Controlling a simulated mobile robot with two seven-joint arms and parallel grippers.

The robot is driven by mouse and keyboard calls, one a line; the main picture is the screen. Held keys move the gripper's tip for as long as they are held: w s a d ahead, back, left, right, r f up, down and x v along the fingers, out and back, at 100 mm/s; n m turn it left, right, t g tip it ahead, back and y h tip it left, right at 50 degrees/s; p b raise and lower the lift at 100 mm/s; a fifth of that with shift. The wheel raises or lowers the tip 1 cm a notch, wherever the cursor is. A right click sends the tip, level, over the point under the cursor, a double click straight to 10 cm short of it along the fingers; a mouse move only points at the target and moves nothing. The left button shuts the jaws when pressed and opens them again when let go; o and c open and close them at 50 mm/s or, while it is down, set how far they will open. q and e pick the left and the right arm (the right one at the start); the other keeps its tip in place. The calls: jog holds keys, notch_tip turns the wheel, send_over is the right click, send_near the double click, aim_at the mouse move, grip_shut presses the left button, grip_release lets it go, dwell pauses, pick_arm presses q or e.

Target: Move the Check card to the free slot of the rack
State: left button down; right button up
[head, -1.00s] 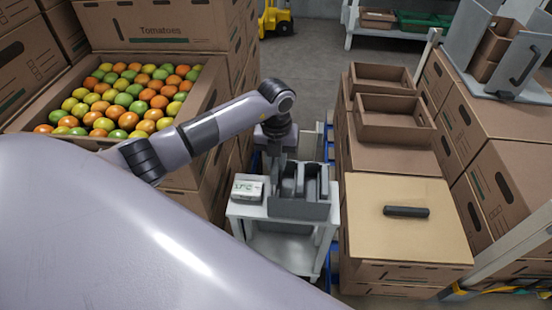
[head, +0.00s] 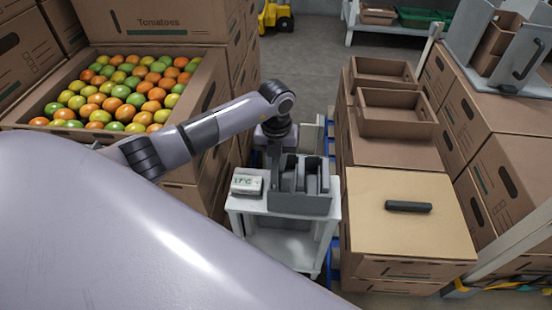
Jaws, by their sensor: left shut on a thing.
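The rack (head: 300,204) is a dark grey holder with upright dividers, on a small white stand in the middle of the head view. Dark upright pieces show in it, but I cannot read any label. My left gripper (head: 274,153) points down at the rack's left back side. It is shut on a thin grey piece, mostly hidden by the gripper and the rack; I take it to be the Check card. I cannot tell whether it touches the rack or sits in a slot. My right gripper is not in view.
A small display (head: 247,182) stands on the stand (head: 285,245) left of the rack. A crate of tomatoes (head: 200,92) is at the left. Stacked cartons with a flat tan top (head: 400,235), bearing a black bar (head: 408,207), stand close on the right.

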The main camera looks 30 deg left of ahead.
pick_arm(q)
jog(key=shift+f, duration=0.15)
jog(key=shift+f+b, duration=0.65)
jog(key=shift+f, duration=0.15)
jog(key=shift+f, duration=0.15)
jog(key=shift+f+b, duration=0.5)
jog(key=shift+f, duration=0.05)
jog(key=c, duration=0.9)
grip_release()
